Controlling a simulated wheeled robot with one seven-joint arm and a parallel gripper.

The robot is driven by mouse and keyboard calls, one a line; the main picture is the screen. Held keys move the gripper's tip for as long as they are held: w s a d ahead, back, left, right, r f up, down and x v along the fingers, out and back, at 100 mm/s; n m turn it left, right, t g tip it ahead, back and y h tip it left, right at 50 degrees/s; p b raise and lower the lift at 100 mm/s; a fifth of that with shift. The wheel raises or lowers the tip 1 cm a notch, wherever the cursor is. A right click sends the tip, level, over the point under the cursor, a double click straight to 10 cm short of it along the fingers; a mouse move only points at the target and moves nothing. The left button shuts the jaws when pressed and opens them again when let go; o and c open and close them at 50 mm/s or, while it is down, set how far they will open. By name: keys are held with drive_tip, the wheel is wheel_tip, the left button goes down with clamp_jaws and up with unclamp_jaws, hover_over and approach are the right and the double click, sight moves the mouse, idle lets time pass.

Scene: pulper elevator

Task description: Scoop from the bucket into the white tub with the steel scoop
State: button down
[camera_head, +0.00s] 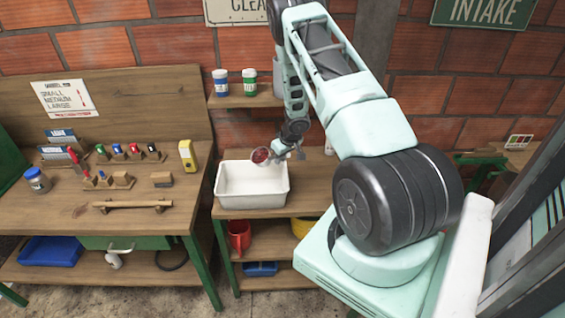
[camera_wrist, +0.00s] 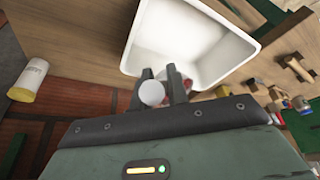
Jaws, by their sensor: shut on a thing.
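The white tub (camera_head: 252,200) stands on the middle wooden bench. It also shows in the wrist view (camera_wrist: 240,42), with a bare white floor where visible. The steel scoop (camera_head: 260,156) is over the tub's back right part, its bowl showing red contents. My gripper (camera_head: 288,150) is shut on the scoop's handle, whose pale round end (camera_wrist: 152,93) shows at the fingers in the wrist view. A partly hidden yellow container (camera_head: 301,227) on the shelf below may be the bucket; I cannot tell for sure.
A shelf (camera_head: 245,100) with two lidded jars is on the brick wall above the tub.

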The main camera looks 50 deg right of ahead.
drive_tip(key=shift+w+a+f+h+b, duration=0.15)
drive_tip(key=shift+a+h+b, duration=0.3)
drive_tip(key=shift+b, duration=1.5)
